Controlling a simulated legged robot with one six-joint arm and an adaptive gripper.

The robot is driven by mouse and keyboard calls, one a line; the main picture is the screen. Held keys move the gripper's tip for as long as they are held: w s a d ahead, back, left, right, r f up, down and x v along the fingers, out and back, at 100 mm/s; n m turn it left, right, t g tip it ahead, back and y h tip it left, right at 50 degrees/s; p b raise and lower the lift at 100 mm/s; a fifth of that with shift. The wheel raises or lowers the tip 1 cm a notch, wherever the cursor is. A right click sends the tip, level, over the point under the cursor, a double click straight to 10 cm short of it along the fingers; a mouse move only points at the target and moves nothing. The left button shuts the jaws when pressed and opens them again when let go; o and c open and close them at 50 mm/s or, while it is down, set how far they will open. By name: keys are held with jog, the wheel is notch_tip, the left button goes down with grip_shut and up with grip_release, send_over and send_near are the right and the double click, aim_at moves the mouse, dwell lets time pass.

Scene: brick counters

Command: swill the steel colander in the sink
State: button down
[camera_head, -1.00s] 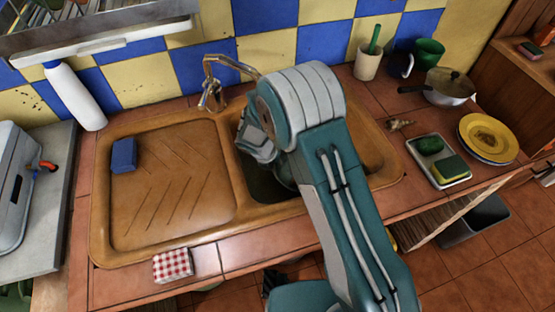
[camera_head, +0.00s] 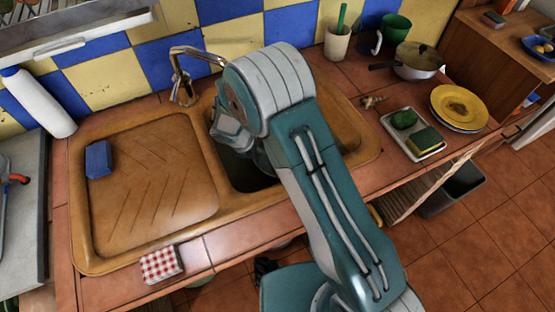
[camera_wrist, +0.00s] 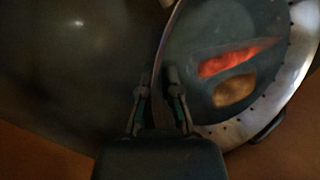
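The steel colander (camera_wrist: 296,82) shows in the wrist view on the right, tilted, with small holes along its rim. A red-orange patch and a tan patch show in its bowl; I cannot tell what they are. My gripper (camera_wrist: 156,85) has one finger on each side of the colander's near wall and looks shut on it. In the head view my arm hides the gripper and the colander. The arm reaches into the brown sink (camera_head: 245,176), whose dark basin shows only in part. The tap (camera_head: 200,57) stands behind it.
The ribbed drainboard (camera_head: 160,180) is left of the basin, with a blue sponge (camera_head: 98,159) on it. A checked cloth (camera_head: 161,265) lies at the front edge. Right are a tray (camera_head: 398,133) with sponges, yellow plates (camera_head: 459,106), a pan (camera_head: 418,62) and cups.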

jog(key=shift+s+d+r, duration=0.1)
jog(key=shift+s+d, duration=0.05)
jog(key=shift+s, duration=0.05)
jog(key=shift+f, duration=0.5)
jog(key=shift+f, duration=0.1)
jog(key=shift+r, duration=0.2)
jog(key=shift+r, duration=0.45)
jog(key=shift+f, duration=0.15)
jog(key=shift+f, duration=0.35)
jog(key=shift+f, duration=0.1)
